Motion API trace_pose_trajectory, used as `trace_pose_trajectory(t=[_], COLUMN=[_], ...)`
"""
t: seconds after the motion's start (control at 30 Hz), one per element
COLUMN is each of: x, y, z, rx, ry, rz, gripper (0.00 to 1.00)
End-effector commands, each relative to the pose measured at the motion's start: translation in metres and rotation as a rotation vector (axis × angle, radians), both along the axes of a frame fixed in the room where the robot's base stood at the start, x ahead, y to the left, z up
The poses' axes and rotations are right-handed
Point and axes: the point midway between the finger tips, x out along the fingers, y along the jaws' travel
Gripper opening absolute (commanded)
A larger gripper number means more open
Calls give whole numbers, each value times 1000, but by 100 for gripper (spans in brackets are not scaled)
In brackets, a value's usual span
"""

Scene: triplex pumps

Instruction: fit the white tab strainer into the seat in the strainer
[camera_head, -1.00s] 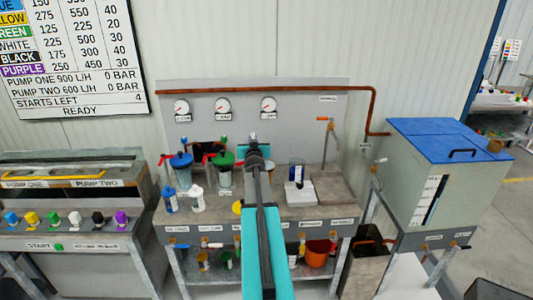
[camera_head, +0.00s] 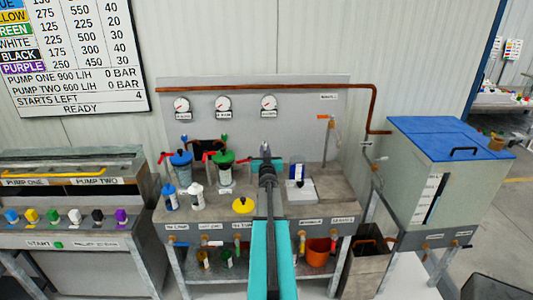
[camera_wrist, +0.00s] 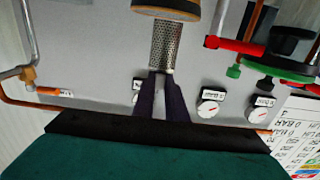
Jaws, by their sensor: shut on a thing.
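In the wrist view, my gripper (camera_wrist: 162,86) is shut on one end of a perforated metal strainer (camera_wrist: 165,44), a grey mesh cylinder. The jaws cover the gripped end, so its tab colour cannot be told. The mesh's other end meets or overlaps a round tan-rimmed part (camera_wrist: 166,9) at the top edge; whether it is inside or only in front cannot be told. In the head view, my gripper (camera_head: 266,160) is above the bench, right of the green-lidded strainer pot (camera_head: 223,170). The held mesh and the seat cannot be made out there.
A blue-lidded pot (camera_head: 181,168) stands to the left. A yellow lid (camera_head: 243,205) lies on the bench front, near two small bottles. A blue-and-white container (camera_head: 297,171) stands at right by a pale block (camera_head: 299,192). Red handles and a copper pipe (camera_head: 372,110) are nearby.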

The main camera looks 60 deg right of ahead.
Motion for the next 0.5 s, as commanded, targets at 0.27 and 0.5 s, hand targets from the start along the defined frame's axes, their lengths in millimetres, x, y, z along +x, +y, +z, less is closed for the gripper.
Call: trace_pose_trajectory(t=[0.27,0.5], x=[-7,-8], y=[-5,-6], z=[-6,-6], rx=[-10,-10], ry=[-6,-7], rz=[-6,-7], gripper=[0,0])
